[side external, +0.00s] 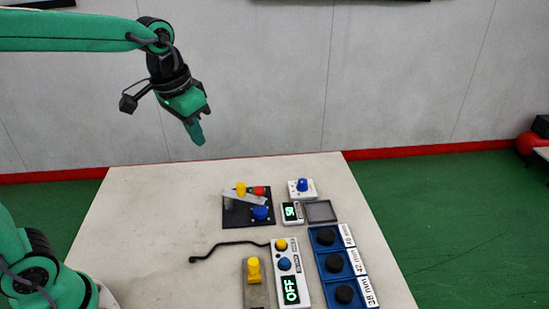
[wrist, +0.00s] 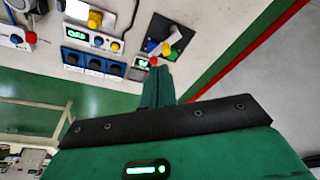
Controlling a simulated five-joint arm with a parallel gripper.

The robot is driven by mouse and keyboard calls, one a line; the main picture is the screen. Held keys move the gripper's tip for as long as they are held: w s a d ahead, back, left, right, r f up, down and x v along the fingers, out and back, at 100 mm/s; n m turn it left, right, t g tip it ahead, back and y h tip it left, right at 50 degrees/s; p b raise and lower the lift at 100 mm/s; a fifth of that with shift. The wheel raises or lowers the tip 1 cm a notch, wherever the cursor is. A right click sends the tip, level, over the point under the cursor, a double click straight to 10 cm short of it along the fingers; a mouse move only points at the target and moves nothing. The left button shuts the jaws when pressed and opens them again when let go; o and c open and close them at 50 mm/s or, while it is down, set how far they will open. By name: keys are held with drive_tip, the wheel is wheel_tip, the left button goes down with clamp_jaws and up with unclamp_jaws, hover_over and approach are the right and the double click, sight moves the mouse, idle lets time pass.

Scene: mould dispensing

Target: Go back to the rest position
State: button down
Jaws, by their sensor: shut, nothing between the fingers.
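My gripper (side external: 197,138) is green and hangs high above the back left of the white table (side external: 150,220), pointing down. Its fingers are together with nothing between them. In the wrist view the closed fingers (wrist: 158,85) show in the middle, clear of everything. My arm reaches in from the left edge of the side view.
A black board (side external: 235,218) with yellow, red and blue parts is on the table. Near it are a box with a blue knob (side external: 302,188), a grey tray (side external: 320,211), a panel reading OFF (side external: 292,290) and a blue rack (side external: 330,250) of black discs. The table's left side is mostly clear.

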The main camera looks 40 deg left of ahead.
drive_tip(key=s+a+f+n+t, duration=0.1)
drive_tip(key=s+a+f+t, duration=0.1)
drive_tip(key=s, duration=1)
drive_tip(key=shift+s+a+f+n+t, duration=0.15)
drive_tip(key=shift+s+a+n+t, duration=0.2)
drive_tip(key=shift+a, duration=0.2)
